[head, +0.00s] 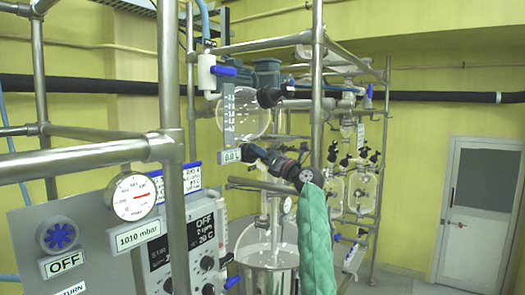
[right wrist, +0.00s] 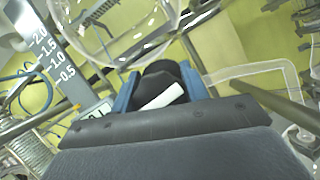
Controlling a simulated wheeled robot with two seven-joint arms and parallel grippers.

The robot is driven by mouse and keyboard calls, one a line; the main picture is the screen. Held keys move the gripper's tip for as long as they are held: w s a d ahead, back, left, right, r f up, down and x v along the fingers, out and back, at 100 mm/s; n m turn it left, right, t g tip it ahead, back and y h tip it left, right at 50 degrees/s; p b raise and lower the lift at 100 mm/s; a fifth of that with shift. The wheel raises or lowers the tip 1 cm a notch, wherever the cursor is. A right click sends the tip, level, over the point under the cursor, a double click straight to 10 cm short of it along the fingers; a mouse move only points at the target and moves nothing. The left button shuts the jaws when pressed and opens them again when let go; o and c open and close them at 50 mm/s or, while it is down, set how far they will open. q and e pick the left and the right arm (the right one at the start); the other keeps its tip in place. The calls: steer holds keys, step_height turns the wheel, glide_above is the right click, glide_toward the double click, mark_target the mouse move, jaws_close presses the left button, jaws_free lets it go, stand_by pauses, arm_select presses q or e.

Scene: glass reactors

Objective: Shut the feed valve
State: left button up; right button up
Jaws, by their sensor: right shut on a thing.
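My right gripper (head: 254,152) reaches in from the lower right on a green-sleeved arm, just right of the small "0.0 L" display. In the right wrist view its two blue fingers (right wrist: 160,92) are shut on a black knob (right wrist: 158,72) with a white bar across it, which I take to be the feed valve's handle. The white bar lies at a slant in that view. In the head view the knob is mostly hidden by the gripper. My left gripper is not in view.
A graduated level column (head: 229,115) stands beside a round glass vessel. A white valve with a blue handle (head: 222,70) sits above it. Steel frame posts (head: 317,75) stand close to my arm. A control panel with a pressure gauge (head: 133,199) is at the left.

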steer(key=shift+f+m, duration=0.1)
steer(key=shift+m, duration=0.4)
steer(key=o, duration=1)
steer(key=shift+w+h, duration=0.1)
steer(key=shift+h, duration=0.3)
